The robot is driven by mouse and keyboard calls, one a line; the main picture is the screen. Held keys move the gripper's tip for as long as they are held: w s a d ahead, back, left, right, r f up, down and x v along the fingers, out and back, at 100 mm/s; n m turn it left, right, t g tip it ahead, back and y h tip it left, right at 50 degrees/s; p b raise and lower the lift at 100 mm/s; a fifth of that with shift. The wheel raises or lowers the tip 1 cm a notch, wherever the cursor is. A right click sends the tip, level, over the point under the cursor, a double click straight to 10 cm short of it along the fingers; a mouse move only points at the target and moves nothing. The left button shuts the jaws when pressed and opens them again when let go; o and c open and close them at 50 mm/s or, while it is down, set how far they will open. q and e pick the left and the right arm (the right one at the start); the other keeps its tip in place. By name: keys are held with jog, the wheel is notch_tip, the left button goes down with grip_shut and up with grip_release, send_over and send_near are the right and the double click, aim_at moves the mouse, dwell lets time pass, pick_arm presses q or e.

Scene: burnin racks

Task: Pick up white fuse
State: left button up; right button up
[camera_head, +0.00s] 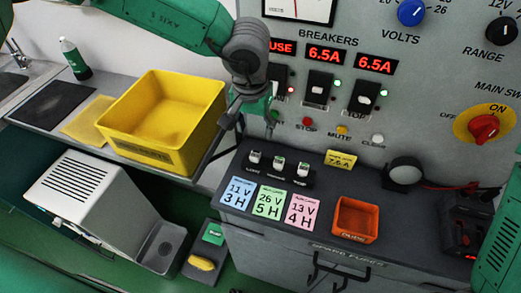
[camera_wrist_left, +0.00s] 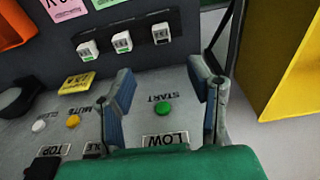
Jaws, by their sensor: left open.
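Three small white fuses stand in a row in a black holder on the dark console top: a left one (camera_head: 254,157), a middle one (camera_head: 279,162) and a right one (camera_head: 303,168). In the left wrist view they show upside down, as the left (camera_wrist_left: 161,33), middle (camera_wrist_left: 122,42) and right (camera_wrist_left: 88,50) fuses. My left gripper (camera_head: 250,112) is open and empty in front of the panel, above and apart from the left fuse. In the wrist view its fingers (camera_wrist_left: 165,88) frame the green START button (camera_wrist_left: 163,109). My right gripper is out of frame.
The breaker panel (camera_head: 400,65) rises behind the console. Coloured cards (camera_head: 268,203) and an orange bin (camera_head: 338,222) lie in front of the fuses. A yellow bin (camera_head: 205,140) stands left of my left gripper. A yellow 7.5A tag (camera_head: 341,159) sits right of the fuses.

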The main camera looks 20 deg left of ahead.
aim_at(254, 154)
pick_arm(q)
jog(key=f, duration=0.4)
jog(key=a+f, duration=0.1)
jog(key=f, duration=0.1)
jog(key=shift+w+f, duration=0.35)
jog(key=shift+f, duration=0.05)
jog(key=f, duration=0.4)
jog(key=shift+d+p, duration=0.3)
jog(key=shift+d, duration=0.1)
jog(key=shift+w+d+f, duration=0.1)
jog(key=shift+f, duration=0.45)
jog(key=shift+a, duration=0.35)
jog(key=c, duration=1)
